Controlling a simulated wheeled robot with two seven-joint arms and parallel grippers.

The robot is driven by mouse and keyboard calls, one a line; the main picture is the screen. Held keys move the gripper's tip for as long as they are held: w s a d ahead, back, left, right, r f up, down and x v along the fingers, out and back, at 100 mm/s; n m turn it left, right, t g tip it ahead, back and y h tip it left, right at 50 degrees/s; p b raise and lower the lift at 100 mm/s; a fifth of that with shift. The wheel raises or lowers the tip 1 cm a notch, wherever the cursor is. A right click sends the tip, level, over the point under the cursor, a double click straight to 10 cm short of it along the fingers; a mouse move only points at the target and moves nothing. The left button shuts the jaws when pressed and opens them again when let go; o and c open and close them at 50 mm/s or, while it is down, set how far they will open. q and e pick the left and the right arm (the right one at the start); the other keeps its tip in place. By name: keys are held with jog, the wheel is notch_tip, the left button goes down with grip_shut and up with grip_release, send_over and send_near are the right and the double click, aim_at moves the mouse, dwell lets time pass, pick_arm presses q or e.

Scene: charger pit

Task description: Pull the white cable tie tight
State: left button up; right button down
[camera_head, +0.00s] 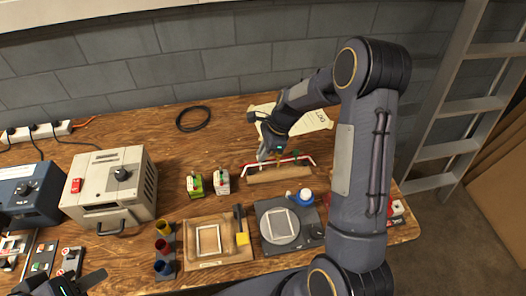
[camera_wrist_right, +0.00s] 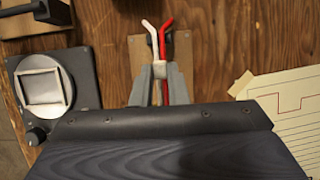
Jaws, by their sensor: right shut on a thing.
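My right gripper (camera_head: 264,153) is at the left part of this bundle, pointing down. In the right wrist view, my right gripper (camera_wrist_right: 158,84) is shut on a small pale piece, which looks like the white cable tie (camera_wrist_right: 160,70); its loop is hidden. The red wire end (camera_wrist_right: 163,38) and white wire end (camera_wrist_right: 151,36) spread beyond the fingertips. My left gripper (camera_head: 72,286) is at the bottom left corner, partly cut off.
A wooden tray (camera_head: 188,249) and a dark plate with a round disc (camera_head: 271,208) stand in front of the block. A beige power unit (camera_head: 110,188), small green and red blocks, and a colored cup rack (camera_head: 166,270) are to the left. A paper sheet (camera_head: 315,117) lies behind.

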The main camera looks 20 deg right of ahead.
notch_tip(320, 180, up, 5)
jog(key=p, duration=0.3)
jog(key=shift+f, duration=0.2)
jog(key=c, duration=1.4)
grip_release()
jog(key=v, duration=0.7)
jog(key=shift+d+r, duration=0.2)
jog(key=shift+r, duration=0.15)
